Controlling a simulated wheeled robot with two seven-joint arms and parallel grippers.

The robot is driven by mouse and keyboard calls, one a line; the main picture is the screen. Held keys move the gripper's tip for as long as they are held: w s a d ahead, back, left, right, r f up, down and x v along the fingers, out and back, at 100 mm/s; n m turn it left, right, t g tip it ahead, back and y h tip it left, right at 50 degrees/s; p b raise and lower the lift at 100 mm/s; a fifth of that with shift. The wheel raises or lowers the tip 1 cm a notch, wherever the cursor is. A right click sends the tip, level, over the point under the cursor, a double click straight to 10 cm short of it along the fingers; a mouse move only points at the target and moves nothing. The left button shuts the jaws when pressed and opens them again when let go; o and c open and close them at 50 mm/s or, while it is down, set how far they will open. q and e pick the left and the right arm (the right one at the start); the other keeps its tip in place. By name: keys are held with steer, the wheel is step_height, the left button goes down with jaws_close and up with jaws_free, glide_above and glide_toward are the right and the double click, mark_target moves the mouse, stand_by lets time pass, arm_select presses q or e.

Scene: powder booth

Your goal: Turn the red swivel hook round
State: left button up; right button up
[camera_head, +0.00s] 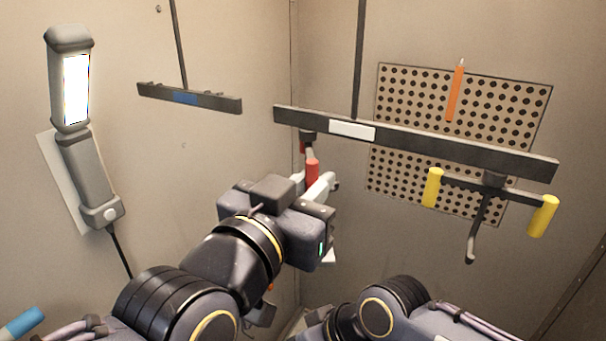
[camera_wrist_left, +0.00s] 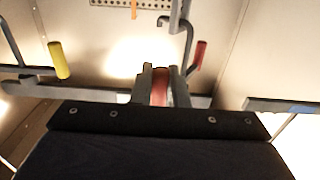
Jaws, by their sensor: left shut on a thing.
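The red swivel hook hangs under the right-hand rail in the head view, with a red handle (camera_head: 312,172) showing in front of my gripper. My left gripper (camera_head: 320,183) is at this handle, its body hiding part of the hook. In the left wrist view, the left gripper (camera_wrist_left: 161,72) has its two fingers closed on one red handle (camera_wrist_left: 160,90). The other red handle (camera_wrist_left: 200,55) stands free to the right, and the hook's grey bent rod (camera_wrist_left: 187,45) shows beside it. My right arm shows at the bottom of the head view; its gripper does not show.
A yellow-handled swivel hook (camera_head: 485,190) hangs from the right part of the same rail (camera_head: 420,143). A shorter rail (camera_head: 215,102) hangs at left. A lit lamp (camera_head: 76,90) is on the left wall. A perforated panel (camera_head: 400,95) with an orange strip (camera_head: 455,95) is behind.

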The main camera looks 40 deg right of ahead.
arm_select(q)
steer(key=shift+s+d+p, duration=0.15)
steer(key=shift+d+p, duration=0.1)
steer(key=shift+d, duration=1.2)
steer(key=shift+s+d+p, duration=0.15)
steer(key=shift+d+p, duration=0.05)
steer(key=shift+d, duration=1.2)
steer(key=o, duration=0.7)
steer(key=shift+a, duration=0.1)
steer(key=v, duration=0.9)
